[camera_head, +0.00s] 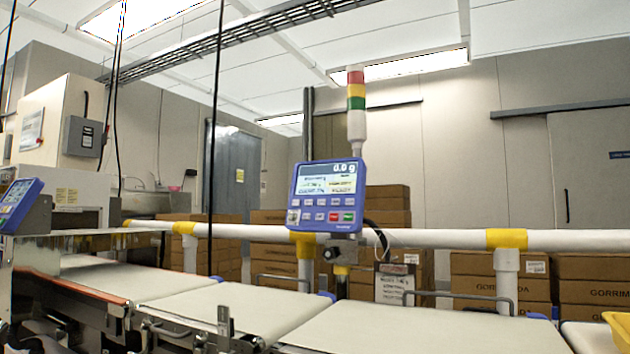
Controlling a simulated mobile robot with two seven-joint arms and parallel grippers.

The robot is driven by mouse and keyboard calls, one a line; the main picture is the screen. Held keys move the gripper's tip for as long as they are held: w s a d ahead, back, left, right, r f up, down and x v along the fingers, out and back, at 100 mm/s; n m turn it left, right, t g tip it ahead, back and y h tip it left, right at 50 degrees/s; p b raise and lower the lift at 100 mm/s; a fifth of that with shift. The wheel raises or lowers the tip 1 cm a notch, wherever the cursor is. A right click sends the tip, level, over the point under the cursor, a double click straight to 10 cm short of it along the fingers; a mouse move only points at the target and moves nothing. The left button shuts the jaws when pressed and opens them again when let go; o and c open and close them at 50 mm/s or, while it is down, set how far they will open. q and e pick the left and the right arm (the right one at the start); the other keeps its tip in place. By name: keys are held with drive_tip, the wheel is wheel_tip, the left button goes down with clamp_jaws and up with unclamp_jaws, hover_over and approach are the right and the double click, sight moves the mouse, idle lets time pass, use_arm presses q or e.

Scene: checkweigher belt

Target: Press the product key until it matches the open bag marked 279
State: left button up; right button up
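The blue checkweigher panel (327,196) stands above the belt at the middle of the head view. Its screen (328,182) reads 0.0 g on the top line; the smaller text under it is too blurred to read. Rows of small keys (320,208) sit below the screen, with a green and a red key at the right. I cannot tell which one is the product key. No open bag marked 279 can be made out. Neither of my grippers is in view.
Pale conveyor belts (250,305) run across the front. A white rail (440,238) with yellow joints runs behind them. A light tower (356,105) rises behind the panel. Cardboard boxes (500,276) are stacked at the back. A yellow container (620,328) shows at the right edge.

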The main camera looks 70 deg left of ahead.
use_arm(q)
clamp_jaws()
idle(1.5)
